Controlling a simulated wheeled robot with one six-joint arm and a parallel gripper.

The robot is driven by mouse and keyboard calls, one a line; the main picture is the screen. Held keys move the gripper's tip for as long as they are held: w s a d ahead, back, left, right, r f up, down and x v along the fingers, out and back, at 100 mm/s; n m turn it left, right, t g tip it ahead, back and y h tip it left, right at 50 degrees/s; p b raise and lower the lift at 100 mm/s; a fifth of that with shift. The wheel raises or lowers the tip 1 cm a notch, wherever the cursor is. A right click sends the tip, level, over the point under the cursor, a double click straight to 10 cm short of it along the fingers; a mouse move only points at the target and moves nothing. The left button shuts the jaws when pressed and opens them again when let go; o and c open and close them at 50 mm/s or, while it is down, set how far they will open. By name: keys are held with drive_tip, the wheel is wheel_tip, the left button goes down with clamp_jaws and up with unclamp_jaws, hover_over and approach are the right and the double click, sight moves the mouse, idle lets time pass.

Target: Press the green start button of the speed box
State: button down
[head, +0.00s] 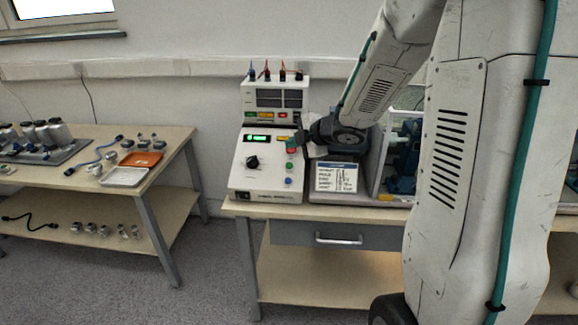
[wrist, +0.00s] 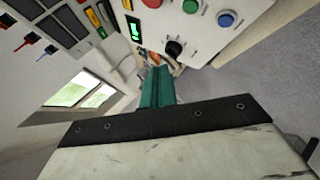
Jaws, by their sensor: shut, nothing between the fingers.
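The speed box (head: 262,182) is a white sloped panel on the middle bench, with a lit green display (head: 257,138) and a black knob (head: 252,161). Its green button (head: 289,167) sits between a red one above and a blue button (head: 288,182) below. In the wrist view the green button (wrist: 190,6) is at the top edge, between the red button (wrist: 152,3) and the blue one. My gripper (head: 291,144) is over the upper right of the panel; its teal fingers (wrist: 157,72) are together and empty. I cannot tell whether they touch the panel.
A meter box (head: 275,97) with red and blue plugs stands behind the speed box. A labelled card (head: 337,178) and a clear-walled rig (head: 380,165) stand to the right. A side table (head: 180,140) on the left holds trays and small parts. Floor shows between the tables.

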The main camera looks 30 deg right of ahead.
sight(290, 165)
drive_tip(key=shift+a+r, duration=0.15)
drive_tip(key=shift+a, duration=0.1)
drive_tip(key=shift+w+d+f, duration=0.35)
drive_tip(key=shift+w+f, duration=0.2)
drive_tip(key=shift+f, duration=0.75)
drive_tip(key=shift+w+d+f, duration=0.4)
drive_tip(key=shift+w+f, duration=0.1)
drive_tip(key=shift+f, duration=0.85)
drive_tip(key=shift+w+d+f, duration=0.35)
drive_tip(key=shift+w+f, duration=0.2)
drive_tip(key=shift+f, duration=0.75)
drive_tip(key=shift+f, duration=0.15)
drive_tip(key=shift+w+d+f, duration=0.1)
drive_tip(key=shift+f, duration=0.15)
drive_tip(key=shift+w+d+f, duration=0.1)
drive_tip(key=shift+w+f, duration=0.05)
drive_tip(key=shift+f, duration=0.2)
drive_tip(key=shift+r, duration=0.1)
drive_tip(key=shift+s+a+r, duration=0.2)
drive_tip(key=shift+s+r, duration=0.1)
drive_tip(key=shift+r, duration=0.35)
